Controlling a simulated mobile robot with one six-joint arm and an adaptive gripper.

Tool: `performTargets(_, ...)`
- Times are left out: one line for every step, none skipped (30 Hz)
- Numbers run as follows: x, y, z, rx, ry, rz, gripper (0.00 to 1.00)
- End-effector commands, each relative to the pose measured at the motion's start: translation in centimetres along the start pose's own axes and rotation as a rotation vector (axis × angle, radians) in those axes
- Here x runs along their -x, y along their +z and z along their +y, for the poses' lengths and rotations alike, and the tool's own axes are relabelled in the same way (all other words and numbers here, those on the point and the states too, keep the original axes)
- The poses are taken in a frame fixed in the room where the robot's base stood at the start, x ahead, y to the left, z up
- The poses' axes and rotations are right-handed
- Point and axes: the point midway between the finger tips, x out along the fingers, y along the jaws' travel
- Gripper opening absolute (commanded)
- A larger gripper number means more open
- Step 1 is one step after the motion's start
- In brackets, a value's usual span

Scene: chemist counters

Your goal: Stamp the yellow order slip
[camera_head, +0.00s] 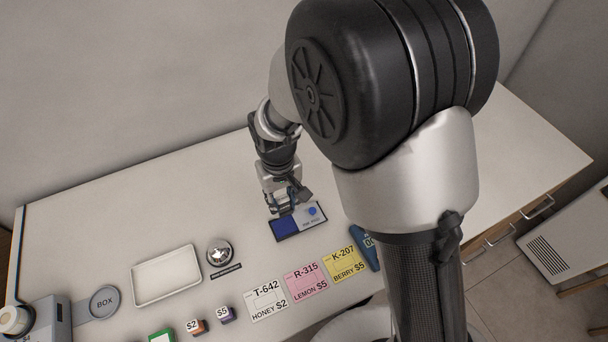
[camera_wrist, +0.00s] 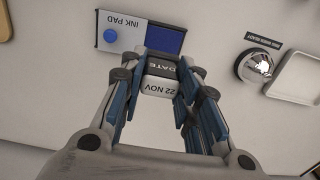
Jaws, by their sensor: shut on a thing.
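The yellow order slip (camera_head: 343,264), marked K-207 BERRY $5, lies flat near the front edge of the counter in the head view. My gripper (camera_head: 281,205) is left of and behind it, low at the blue part of the ink pad (camera_head: 313,214). In the wrist view my gripper (camera_wrist: 160,88) is shut on a date stamp (camera_wrist: 158,88) reading DATE 22 NOV. The stamp's far end is beside the blue pad surface (camera_wrist: 166,40); I cannot tell if they touch. The yellow slip is not in the wrist view.
A pink slip (camera_head: 307,282) and a white slip (camera_head: 268,300) lie left of the yellow one. A blue item (camera_head: 365,246), partly hidden by my arm, is at its right. A bell (camera_head: 220,252) and white tray (camera_head: 166,277) stand further left. The counter behind is clear.

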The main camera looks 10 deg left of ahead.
Motion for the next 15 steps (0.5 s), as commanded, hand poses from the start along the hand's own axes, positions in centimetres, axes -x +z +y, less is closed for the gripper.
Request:
performTargets(-0.4,0.1,-0.5,0.011,0.000,-0.002,0.14)
performTargets(-0.6,0.1,-0.6,0.014,0.000,0.000,0.14)
performTargets(-0.8,0.1,-0.7,0.016,0.000,0.001,0.14)
performTargets(-0.9,0.1,-0.7,0.016,0.000,0.002,0.14)
performTargets(-1.1,0.1,-0.7,0.016,0.000,0.002,0.14)
performTargets(-1.3,0.1,-0.7,0.015,0.000,0.002,0.14)
performTargets(-1.5,0.1,-0.7,0.015,0.000,0.001,0.14)
performTargets(-1.7,0.1,-0.7,0.015,0.000,0.001,0.14)
performTargets(-2.0,0.1,-0.7,0.015,0.000,0.001,0.14)
performTargets(-2.3,0.1,-0.7,0.015,0.000,0.000,0.14)
performTargets(-2.6,0.1,-0.7,0.015,0.000,0.000,0.14)
performTargets(-3.0,0.1,-0.7,0.015,0.000,0.000,0.14)
performTargets(-3.4,0.1,-0.7,0.015,0.000,0.000,0.14)
performTargets(-3.7,0.1,-0.6,0.014,0.000,-0.001,0.14)
performTargets(-4.2,0.1,-0.6,0.014,0.000,-0.001,0.14)
